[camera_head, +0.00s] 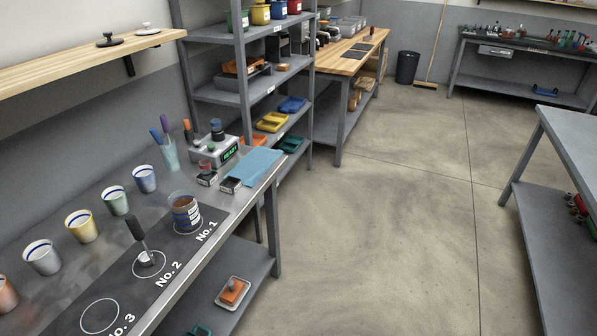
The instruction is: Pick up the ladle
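What looks like the ladle (139,237) stands on the dark mat (103,282) on the metal bench at the left. Its thick dark handle leans up to the left, and a thin shaft runs down to a small pale metal end inside the circle marked No. 2. The shape of that end is too small to make out well. A can with brown contents (185,213) stands on the circle marked No. 1. The circle marked No. 3 is empty. My gripper is not in view.
Several coloured cups (82,226) line the bench's back side. A cup of pens (168,154), a scale (214,148), small dark boxes and a blue cloth (253,167) lie at its far end. The floor (385,215) right of the bench is clear, up to another table (580,150).

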